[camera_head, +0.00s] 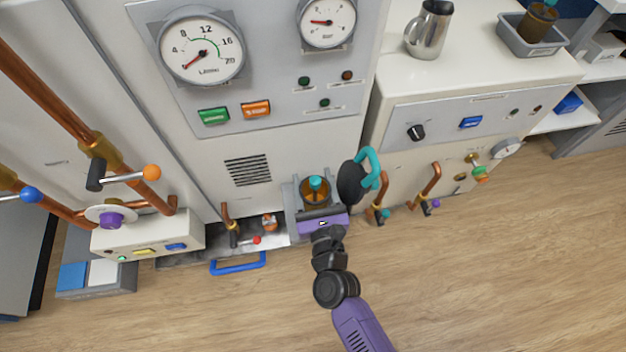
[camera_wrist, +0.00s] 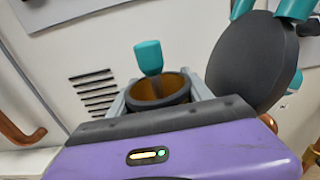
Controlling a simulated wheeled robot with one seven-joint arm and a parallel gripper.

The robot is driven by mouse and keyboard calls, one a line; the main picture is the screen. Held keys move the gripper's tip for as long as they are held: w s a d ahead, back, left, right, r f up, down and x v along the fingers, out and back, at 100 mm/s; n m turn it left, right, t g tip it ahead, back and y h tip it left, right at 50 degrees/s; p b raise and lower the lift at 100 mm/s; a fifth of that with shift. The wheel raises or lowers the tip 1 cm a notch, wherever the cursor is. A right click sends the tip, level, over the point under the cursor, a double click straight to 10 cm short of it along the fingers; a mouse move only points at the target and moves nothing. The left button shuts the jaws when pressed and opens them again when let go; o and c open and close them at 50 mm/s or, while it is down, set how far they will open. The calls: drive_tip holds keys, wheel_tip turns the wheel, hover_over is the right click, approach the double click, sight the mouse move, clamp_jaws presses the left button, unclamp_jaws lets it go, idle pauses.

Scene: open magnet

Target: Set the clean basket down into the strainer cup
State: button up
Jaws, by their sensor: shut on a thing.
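The clean basket (camera_head: 315,198) is amber with a dark rim and a teal knob on top. It also shows in the wrist view (camera_wrist: 160,86), roughly upright. My gripper (camera_head: 313,190) is purple with grey fingers on both sides of the basket, shut on it. The strainer cup's body is mostly hidden behind the basket and gripper. A round black lid (camera_head: 350,184) with a teal handle stands open just right of the basket, and fills the right of the wrist view (camera_wrist: 252,62). I cannot tell how far the basket is inside the cup.
A grey tray (camera_head: 520,42) with a brown, teal-topped basket (camera_head: 543,20) and a steel jug (camera_head: 428,30) stand on the right cabinet. Copper pipes and valves (camera_head: 427,190) lie right of the lid. A red-tipped valve (camera_head: 240,238) and blue handle (camera_head: 238,265) are left.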

drive_tip(key=shift+f+b, duration=1.6)
drive_tip(key=shift+b, duration=0.4)
drive_tip(key=shift+s+d+f+b, duration=0.1)
drive_tip(key=shift+f+b, duration=0.35)
drive_tip(key=shift+f, duration=0.15)
drive_tip(key=shift+s+d+f+b, duration=0.1)
drive_tip(key=shift+f+b, duration=0.35)
drive_tip(key=shift+f, duration=0.1)
idle(0.3)
drive_tip(key=shift+d+f+b, duration=0.15)
drive_tip(key=shift+f+b, duration=0.75)
drive_tip(key=shift+b, duration=0.15)
idle(0.3)
drive_tip(key=shift+s+d+f+b, duration=0.1)
drive_tip(key=shift+s+f+b, duration=0.05)
drive_tip(key=shift+f+b, duration=0.75)
drive_tip(key=shift+s+d+f+b, duration=0.1)
drive_tip(key=shift+s+f+b, duration=0.05)
drive_tip(key=shift+f+b, duration=0.75)
drive_tip(key=shift+r, duration=0.1)
drive_tip(key=o, duration=1.5)
drive_tip(key=shift+t, duration=0.6)
drive_tip(key=s+r, duration=0.4)
drive_tip(key=s+d+r, duration=0.1)
drive_tip(key=s+r, duration=0.1)
drive_tip(key=shift+s+r, duration=0.15)
drive_tip(key=shift+s, duration=0.1)
drive_tip(key=shift+r, duration=0.4)
